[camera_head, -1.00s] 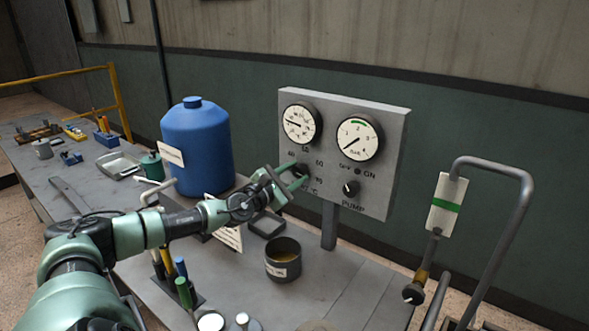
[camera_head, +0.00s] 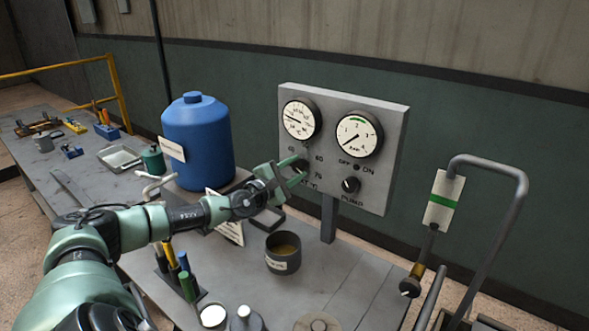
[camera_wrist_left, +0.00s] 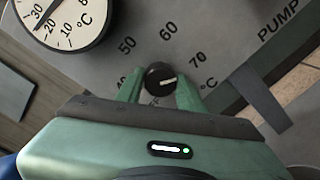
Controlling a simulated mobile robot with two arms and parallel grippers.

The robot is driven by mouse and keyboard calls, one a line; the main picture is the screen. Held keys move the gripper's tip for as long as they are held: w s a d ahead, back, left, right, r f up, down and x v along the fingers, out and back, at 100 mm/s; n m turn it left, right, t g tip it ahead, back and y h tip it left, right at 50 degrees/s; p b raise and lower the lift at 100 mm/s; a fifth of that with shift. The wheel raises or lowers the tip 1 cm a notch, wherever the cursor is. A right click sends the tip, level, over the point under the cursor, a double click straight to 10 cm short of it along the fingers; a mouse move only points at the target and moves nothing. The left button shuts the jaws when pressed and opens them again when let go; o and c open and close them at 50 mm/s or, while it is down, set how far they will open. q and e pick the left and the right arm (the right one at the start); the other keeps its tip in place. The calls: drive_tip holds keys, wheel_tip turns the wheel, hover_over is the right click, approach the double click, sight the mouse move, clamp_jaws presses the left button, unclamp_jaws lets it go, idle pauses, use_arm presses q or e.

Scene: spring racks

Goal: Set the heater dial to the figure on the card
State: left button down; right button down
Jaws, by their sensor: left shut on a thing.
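The heater dial (camera_wrist_left: 160,76) is a small black knob with a white mark, on the grey panel (camera_head: 391,130). Figures 50, 60, 70 and °C surround it in the left wrist view. The white mark points right and slightly up, close to the 70 side. My left gripper (camera_head: 297,170) is shut on the dial, a finger on either side, also in the left wrist view (camera_wrist_left: 160,88). A white card (camera_head: 226,229) leans behind my left arm, partly hidden; I cannot read its figure. My right gripper is not in view.
The panel carries a temperature gauge (camera_head: 300,119), a bar gauge (camera_head: 356,137) and a pump knob (camera_head: 351,185). A blue drum (camera_head: 197,140) stands left of it. A dark pot (camera_head: 283,255) sits below my gripper. A bent pipe (camera_head: 500,200) stands at the right.

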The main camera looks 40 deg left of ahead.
use_arm(q)
drive_tip(key=shift+w+a+r, duration=0.1)
drive_tip(key=shift+a+r, duration=0.05)
drive_tip(key=shift+r, duration=0.3)
drive_tip(key=c, duration=0.9)
unclamp_jaws()
drive_tip(key=shift+c, duration=0.2)
drive_tip(key=shift+o, duration=0.3)
drive_tip(key=shift+w+f, duration=0.1)
drive_tip(key=shift+f, duration=0.25)
drive_tip(key=s+d+b, duration=0.1)
drive_tip(key=s+b, duration=0.1)
drive_tip(key=s, duration=0.5)
drive_tip(key=shift+s, duration=0.35)
drive_tip(key=shift+r, duration=0.1)
